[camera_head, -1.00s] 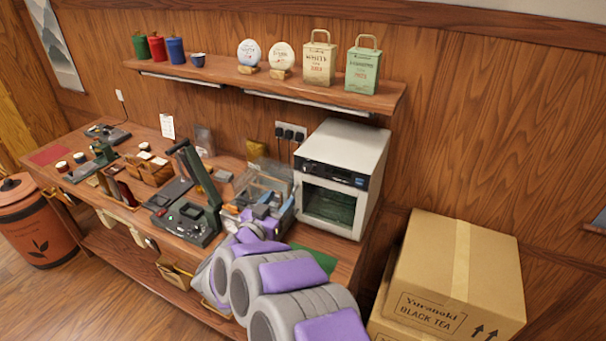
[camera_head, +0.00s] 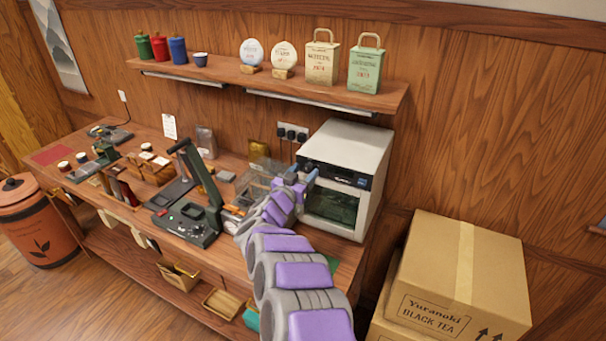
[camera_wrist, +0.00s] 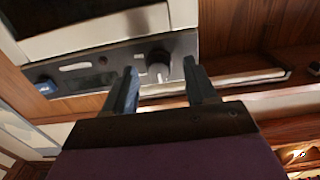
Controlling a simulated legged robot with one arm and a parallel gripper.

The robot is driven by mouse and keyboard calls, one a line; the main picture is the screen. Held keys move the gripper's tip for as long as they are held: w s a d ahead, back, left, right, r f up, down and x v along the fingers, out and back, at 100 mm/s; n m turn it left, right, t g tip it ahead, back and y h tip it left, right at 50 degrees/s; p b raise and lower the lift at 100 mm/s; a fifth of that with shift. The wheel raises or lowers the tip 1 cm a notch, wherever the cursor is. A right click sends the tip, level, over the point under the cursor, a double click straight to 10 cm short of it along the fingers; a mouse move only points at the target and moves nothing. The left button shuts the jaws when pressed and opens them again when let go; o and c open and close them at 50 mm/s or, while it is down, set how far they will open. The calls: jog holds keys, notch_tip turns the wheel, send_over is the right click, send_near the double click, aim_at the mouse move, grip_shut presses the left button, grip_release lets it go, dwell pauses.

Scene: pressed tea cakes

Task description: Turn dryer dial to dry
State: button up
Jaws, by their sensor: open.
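The dryer (camera_head: 349,146) is a white box with a dark front panel and a glass window, standing at the right end of the bench. In the wrist view its control panel (camera_wrist: 90,72) shows a round dark dial (camera_wrist: 158,66) with a lighter grey front. My gripper (camera_wrist: 160,64) is open, with one finger on each side of the dial in that view. I cannot tell whether either finger touches it. In the head view my gripper (camera_head: 303,174) is at the left part of the dryer's front and hides the dial. The dial's markings are not readable.
A dark press with a raised lever (camera_head: 200,190) stands on the bench left of my arm. A clear case (camera_head: 255,178) is close behind my arm. A shelf (camera_head: 220,72) with cups and tea packages hangs above. Cardboard boxes (camera_head: 440,275) stand right of the bench.

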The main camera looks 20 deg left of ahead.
jog(key=shift+w, duration=0.25)
jog(key=c, duration=1)
